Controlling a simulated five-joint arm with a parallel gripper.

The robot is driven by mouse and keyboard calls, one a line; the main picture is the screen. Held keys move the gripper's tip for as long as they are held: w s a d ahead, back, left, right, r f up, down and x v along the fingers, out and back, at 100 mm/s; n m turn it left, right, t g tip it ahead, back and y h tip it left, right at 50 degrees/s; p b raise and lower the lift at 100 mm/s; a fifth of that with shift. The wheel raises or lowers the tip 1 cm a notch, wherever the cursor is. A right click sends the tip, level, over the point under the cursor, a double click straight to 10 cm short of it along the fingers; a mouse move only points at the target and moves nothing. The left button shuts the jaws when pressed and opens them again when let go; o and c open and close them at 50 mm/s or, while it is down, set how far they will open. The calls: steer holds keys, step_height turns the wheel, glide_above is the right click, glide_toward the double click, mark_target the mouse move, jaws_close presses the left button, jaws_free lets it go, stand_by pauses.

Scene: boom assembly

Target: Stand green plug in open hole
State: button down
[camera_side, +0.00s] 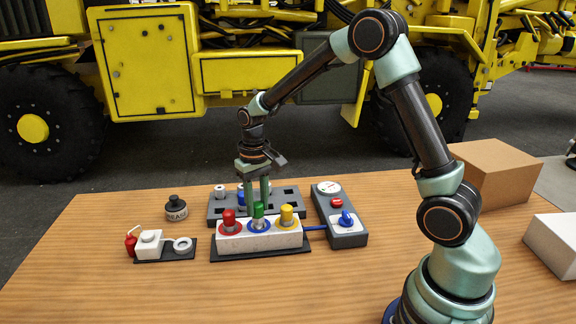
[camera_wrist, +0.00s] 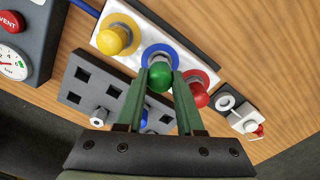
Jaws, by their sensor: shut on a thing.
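The green plug (camera_side: 258,211) is upright at the middle, blue-ringed hole (camera_side: 259,225) of the white block (camera_side: 288,239). Its grey lower part meets the ring; how deep it sits I cannot tell. The green plug also shows in the wrist view (camera_wrist: 160,77), between my two fingers. My gripper (camera_side: 256,203) points down from above and is shut on the green plug. The red plug (camera_side: 229,218) stands in the red-ringed hole on the left, and the yellow plug (camera_side: 286,215) stands in the one on the right.
A grey tray (camera_side: 216,208) with square holes lies behind the block, holding a blue part (camera_wrist: 144,119) and a silver one (camera_wrist: 99,117). A grey control box (camera_side: 346,239) stands to the right. A dark bottle (camera_side: 176,208) and a small white-and-red set (camera_side: 150,244) are left. Front table is clear.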

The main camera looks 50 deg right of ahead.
steer(key=shift+f, duration=0.25)
steer(key=shift+f, duration=0.15)
steer(key=shift+c, duration=2.3)
jaws_free()
steer(key=shift+r, duration=3.5)
